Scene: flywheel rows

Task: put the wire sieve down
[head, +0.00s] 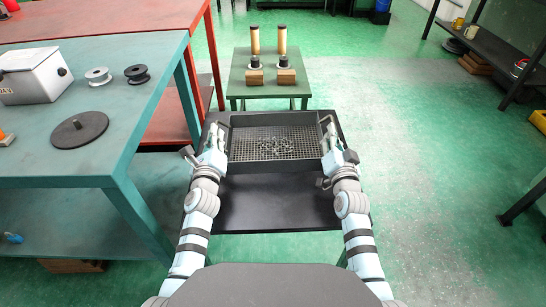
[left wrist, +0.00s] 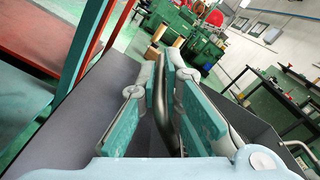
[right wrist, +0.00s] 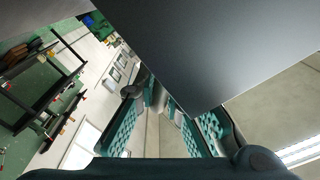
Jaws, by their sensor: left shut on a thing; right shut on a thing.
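The wire sieve (head: 275,167) is a dark rectangular tray with a mesh floor, and small metal pieces lie in the middle of its mesh. It is level over the back half of a black table (head: 275,205); I cannot tell whether it touches the top. My left gripper (head: 217,140) is shut on the handle at its left side, and the bent bar shows between the fingers in the left wrist view (left wrist: 170,110). My right gripper (head: 329,138) is shut at the handle on its right side. In the right wrist view a large grey surface hides much around the fingers (right wrist: 165,105).
A green stand (head: 268,88) with two tan cylinders and wooden blocks stands behind the black table. A teal bench (head: 130,110) at left holds a white box (head: 35,78), spools and a dark disc (head: 80,130). The black table's front half is bare.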

